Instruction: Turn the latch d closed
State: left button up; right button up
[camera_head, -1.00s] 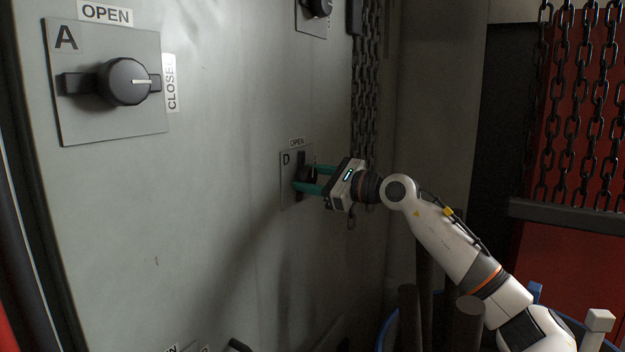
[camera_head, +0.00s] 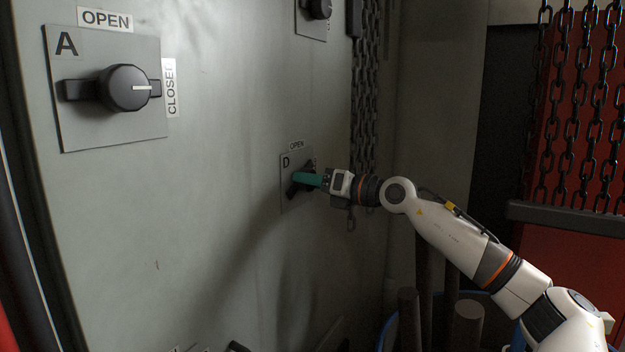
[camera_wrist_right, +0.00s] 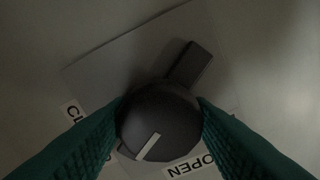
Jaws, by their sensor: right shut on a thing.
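Latch D is a black round knob with a bar handle (camera_head: 294,190) on a grey plate (camera_head: 286,164) marked D, on the cabinet wall. My right gripper (camera_head: 303,180) has its green fingers on the latch. In the right wrist view the fingers press both sides of the knob (camera_wrist_right: 158,122). The knob's white mark (camera_wrist_right: 148,147) points between the OPEN label (camera_wrist_right: 189,168) and the partly hidden CLOSED label (camera_wrist_right: 72,112). The bar is tilted, neither upright nor level. My left gripper is not in view.
Latch A (camera_head: 126,88) sits larger at the upper left, its mark pointing to its CLOSED label (camera_head: 171,88). Another latch (camera_head: 319,9) is cut off at the top. Chains (camera_head: 366,110) hang close behind the right wrist. The wall below latch D is mostly clear.

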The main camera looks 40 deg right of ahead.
jog(key=m+p, duration=0.2)
jog(key=m, duration=0.4)
jog(key=shift+r, duration=0.1)
dwell(0.6)
jog(key=o, duration=1)
jog(key=shift+w, duration=0.1)
jog(key=b+v, duration=1.2)
jog(key=b, duration=0.5)
